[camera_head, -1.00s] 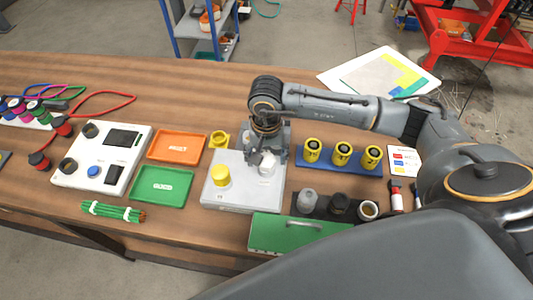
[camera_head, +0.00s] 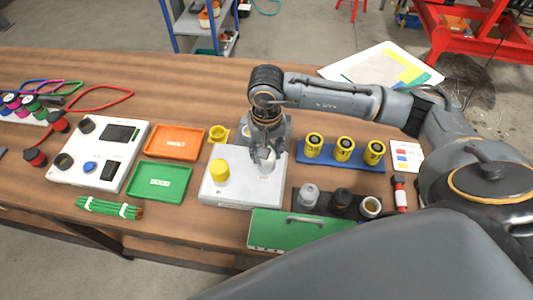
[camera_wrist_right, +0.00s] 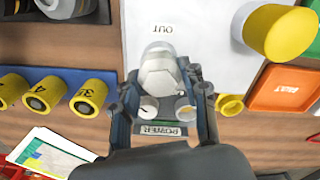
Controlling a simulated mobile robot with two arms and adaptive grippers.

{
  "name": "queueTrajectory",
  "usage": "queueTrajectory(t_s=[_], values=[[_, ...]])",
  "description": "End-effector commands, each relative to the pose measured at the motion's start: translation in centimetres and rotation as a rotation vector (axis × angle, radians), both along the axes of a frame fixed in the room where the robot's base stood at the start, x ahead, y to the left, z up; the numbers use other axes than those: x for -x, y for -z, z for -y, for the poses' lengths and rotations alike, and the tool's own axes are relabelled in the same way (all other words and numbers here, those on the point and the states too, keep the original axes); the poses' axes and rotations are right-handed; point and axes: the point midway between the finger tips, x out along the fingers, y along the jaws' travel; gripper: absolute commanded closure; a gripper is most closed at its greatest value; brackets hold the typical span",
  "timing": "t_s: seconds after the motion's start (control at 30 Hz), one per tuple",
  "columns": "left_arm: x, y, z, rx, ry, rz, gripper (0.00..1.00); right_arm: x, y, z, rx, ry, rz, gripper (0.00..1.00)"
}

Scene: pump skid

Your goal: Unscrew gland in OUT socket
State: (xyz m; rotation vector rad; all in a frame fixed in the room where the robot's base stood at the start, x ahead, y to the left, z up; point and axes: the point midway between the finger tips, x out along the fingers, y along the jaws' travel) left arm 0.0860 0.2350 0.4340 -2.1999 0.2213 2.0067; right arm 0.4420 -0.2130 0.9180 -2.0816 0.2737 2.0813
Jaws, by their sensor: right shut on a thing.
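A whitish gland (camera_head: 267,164) stands in the socket on the right side of the light grey skid box (camera_head: 228,196). In the right wrist view the gland (camera_wrist_right: 160,72) shows just below the printed word OUT. My right gripper (camera_head: 265,150) is over it, with its fingers (camera_wrist_right: 164,98) on both sides of the gland, shut on it. The gland's lower end and the socket are hidden. A yellow cap (camera_head: 220,171) stands on the same box to the left; it also shows in the right wrist view (camera_wrist_right: 277,32). My left gripper is not in view.
An orange fault tray (camera_head: 175,143) and a green tray (camera_head: 160,183) lie left. A blue rack (camera_head: 324,159) with numbered yellow cylinders stands right. Grey, black and white-topped parts stand in a dark holder (camera_head: 325,206). A green case (camera_head: 298,231) is in front.

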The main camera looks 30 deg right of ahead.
Motion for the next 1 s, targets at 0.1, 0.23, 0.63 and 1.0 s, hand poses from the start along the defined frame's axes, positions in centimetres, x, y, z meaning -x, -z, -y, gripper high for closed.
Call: queueTrajectory(t_s=[0.1, 0.23, 0.63, 1.0], values=[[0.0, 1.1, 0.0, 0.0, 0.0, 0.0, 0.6, -0.1, 0.3, 0.0, 0.0, -0.057, 0.002, 0.87], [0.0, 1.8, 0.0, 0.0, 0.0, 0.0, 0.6, 0.0, 0.3, 0.0, 0.001, -0.119, 0.002, 0.87], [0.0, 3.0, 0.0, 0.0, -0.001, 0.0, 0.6, 0.0, 0.1, 0.0, 0.001, -0.231, 0.0, 0.87], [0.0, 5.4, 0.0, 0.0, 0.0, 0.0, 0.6, 0.0, 0.3, 0.0, 0.0, -0.398, 0.001, 0.87]])
